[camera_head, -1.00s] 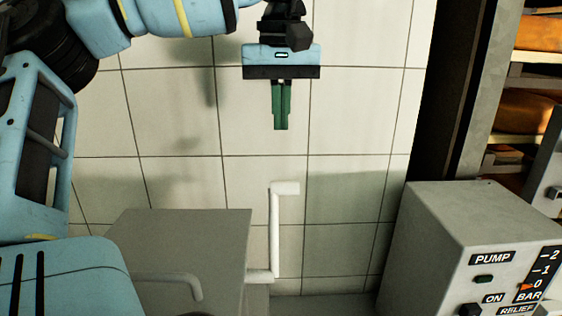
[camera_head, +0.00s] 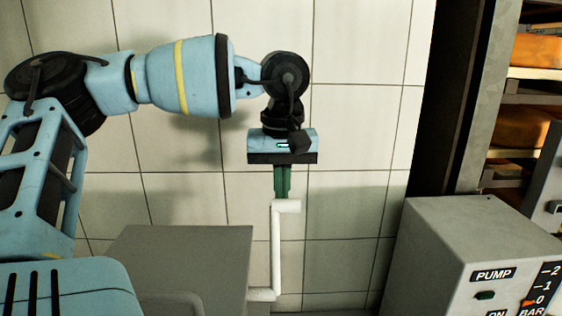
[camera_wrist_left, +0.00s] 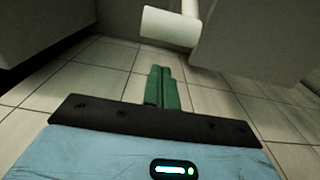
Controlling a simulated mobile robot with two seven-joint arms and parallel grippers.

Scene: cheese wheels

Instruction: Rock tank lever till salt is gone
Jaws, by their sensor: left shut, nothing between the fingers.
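A white cranked lever (camera_head: 276,240) stands up beside the right side of a grey tank (camera_head: 185,265) in the head view. Its short handle end sticks out to the right at the top. My left gripper (camera_head: 282,195) hangs pointing down right above that handle end, its green fingers together and empty. In the left wrist view the fingers (camera_wrist_left: 160,75) point toward the white handle end (camera_wrist_left: 168,27), with a gap between them in that picture. Whether the fingertips touch the lever cannot be told from the head view. No salt is visible. My right gripper is in neither view.
A grey pump box (camera_head: 475,235) with a PUMP label and a bar scale stands at the right. Behind it is a shelf rack (camera_head: 540,73) with orange cheese wheels. A tiled wall (camera_head: 355,130) lies behind, and the space between tank and pump box is open.

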